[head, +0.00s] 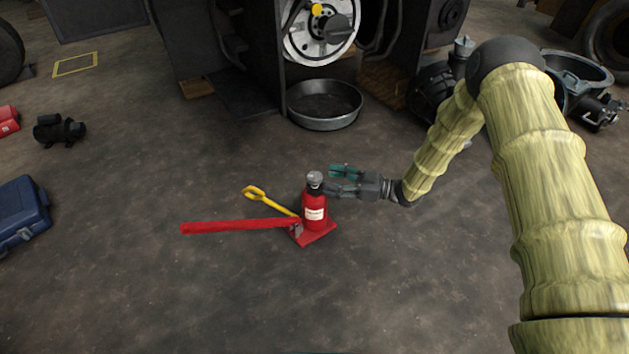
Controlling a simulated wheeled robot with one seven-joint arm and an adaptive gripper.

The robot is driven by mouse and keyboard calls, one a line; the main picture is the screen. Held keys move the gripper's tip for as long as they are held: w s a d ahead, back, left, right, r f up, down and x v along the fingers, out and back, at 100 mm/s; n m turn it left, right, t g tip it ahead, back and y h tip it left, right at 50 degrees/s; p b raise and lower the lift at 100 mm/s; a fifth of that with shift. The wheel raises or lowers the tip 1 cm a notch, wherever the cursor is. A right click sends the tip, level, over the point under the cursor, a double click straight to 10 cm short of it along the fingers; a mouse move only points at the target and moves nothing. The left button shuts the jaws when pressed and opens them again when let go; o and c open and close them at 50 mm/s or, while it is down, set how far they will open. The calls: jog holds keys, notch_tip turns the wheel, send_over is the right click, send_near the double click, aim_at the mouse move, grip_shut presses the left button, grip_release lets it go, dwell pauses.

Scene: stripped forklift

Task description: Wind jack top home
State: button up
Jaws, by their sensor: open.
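A red bottle jack (315,213) stands upright on the concrete floor on its red base. Its grey metal top (315,179) sits at the upper end of the body. A long red handle (232,227) reaches out to the left from the base, and a yellow-handled tool (262,197) lies behind it. My gripper (337,179) comes in from the right at the height of the jack's top. It is open, with one teal-tipped finger behind and one grey finger near the top's right side. I cannot tell whether either finger touches it.
A round metal pan (325,104) lies behind the jack, below the stripped forklift (265,50). A blue toolbox (22,215) is at the left edge, near a small black motor (59,130). Dark machine parts crowd the back right. The floor in front is clear.

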aim_at(315, 176)
jog(key=shift+b+x, duration=1.3)
jog(key=shift+x, duration=1.7)
jog(key=c, duration=1)
